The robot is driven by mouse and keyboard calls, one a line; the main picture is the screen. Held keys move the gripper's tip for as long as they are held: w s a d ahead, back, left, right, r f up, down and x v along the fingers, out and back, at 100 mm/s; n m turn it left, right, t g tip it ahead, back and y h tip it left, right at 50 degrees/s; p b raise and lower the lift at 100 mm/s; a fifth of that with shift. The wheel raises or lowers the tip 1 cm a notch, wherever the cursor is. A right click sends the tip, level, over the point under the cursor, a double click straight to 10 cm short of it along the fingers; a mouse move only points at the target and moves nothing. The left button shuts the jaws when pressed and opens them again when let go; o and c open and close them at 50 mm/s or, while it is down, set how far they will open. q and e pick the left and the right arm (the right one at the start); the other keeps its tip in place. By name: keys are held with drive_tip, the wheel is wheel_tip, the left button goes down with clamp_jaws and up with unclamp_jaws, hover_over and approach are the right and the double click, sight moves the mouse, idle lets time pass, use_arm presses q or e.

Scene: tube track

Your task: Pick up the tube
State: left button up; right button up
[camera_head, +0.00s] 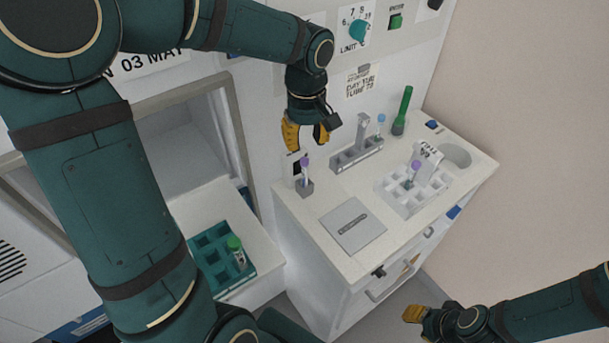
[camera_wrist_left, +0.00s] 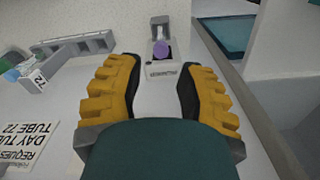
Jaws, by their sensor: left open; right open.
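A tube with a purple cap (camera_head: 304,163) stands upright in a small grey holder (camera_head: 305,188) near the counter's left edge. My left gripper (camera_head: 306,140) is open and empty, just above and behind this tube. In the left wrist view the purple cap (camera_wrist_left: 160,49) shows ahead, between the spread yellow fingers (camera_wrist_left: 158,92) and apart from them. Other tubes are a blue-capped one (camera_head: 381,119) at the grey rack, a purple-capped one (camera_head: 415,166) in the white rack and a green-capped one (camera_head: 235,244) in the teal rack. My right gripper (camera_head: 412,314) is open, low at the bottom right.
The grey rack (camera_head: 345,160), white rack (camera_head: 403,196) and a tall green object (camera_head: 403,108) stand on the counter (camera_head: 290,205). A flat grey plate (camera_head: 354,226) lies at its front. The teal rack (camera_head: 212,262) sits lower, left. The wall panel rises close behind my left gripper.

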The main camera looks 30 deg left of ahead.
sight(305, 160)
use_arm(q)
drive_tip(key=shift+a+f+b, duration=0.2)
drive_tip(key=shift+f+b, duration=0.55)
drive_tip(key=shift+f, duration=3.25)
drive_tip(key=shift+c, duration=0.3)
clamp_jaws()
